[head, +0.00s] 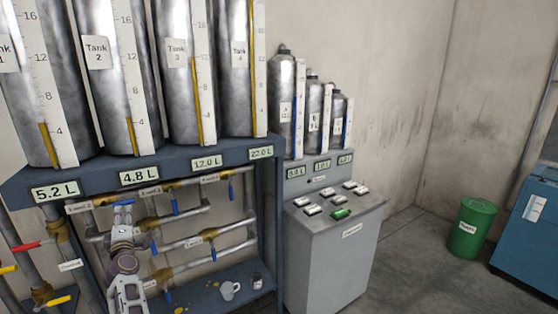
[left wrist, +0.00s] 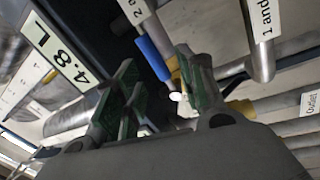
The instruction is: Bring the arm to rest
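My left gripper (head: 122,214) is raised in front of the pipe rack, below the 4.8 L display (head: 140,177). In the left wrist view its two fingers (left wrist: 157,82) stand apart with nothing held between them. A blue valve handle (left wrist: 153,58) shows just beyond the fingertips; I cannot tell whether they touch it. My left arm (head: 128,287) comes up from the bottom of the head view and hides part of the pipes. My right gripper is in neither view.
Pipes with blue, red (head: 27,246) and yellow handles surround the gripper under the tank shelf (head: 100,161). A grey console (head: 330,262) stands to the right. Open floor and a green bin (head: 472,229) lie beyond.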

